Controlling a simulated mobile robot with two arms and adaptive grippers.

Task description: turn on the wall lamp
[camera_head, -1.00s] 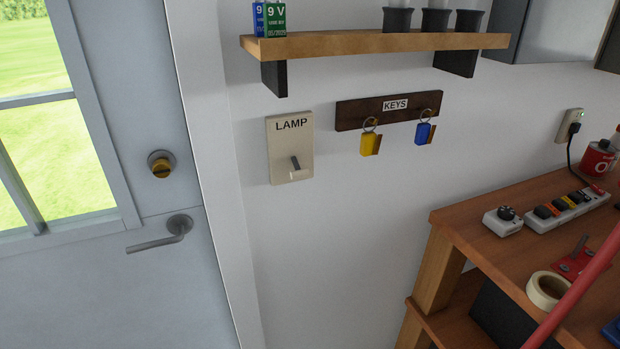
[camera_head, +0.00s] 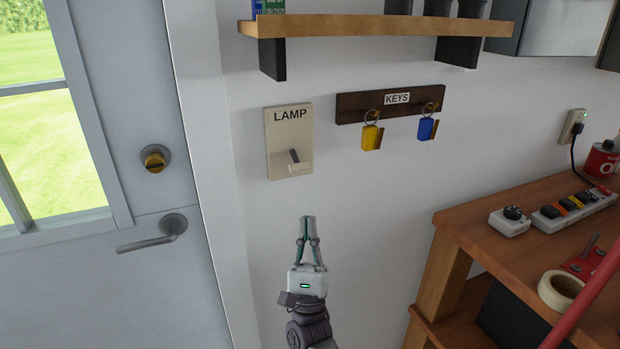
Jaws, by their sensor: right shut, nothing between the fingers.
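A beige wall plate labelled LAMP (camera_head: 277,138) is on the white wall between the door frame and the key rack. Its small dark toggle switch (camera_head: 294,156) sits in the lower right part of the plate. The lever's exact tilt is hard to read. My right gripper (camera_head: 307,220) points up just below the plate, apart from it. Its fingers are shut and hold nothing. My left gripper is not in view. The lamp itself does not show.
A wooden shelf (camera_head: 340,25) juts out above the plate. A KEYS rack (camera_head: 350,107) holds a yellow key tag (camera_head: 371,137) and a blue one (camera_head: 427,129). A wooden workbench (camera_head: 470,222) stands at right. The door handle (camera_head: 160,236) is at left.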

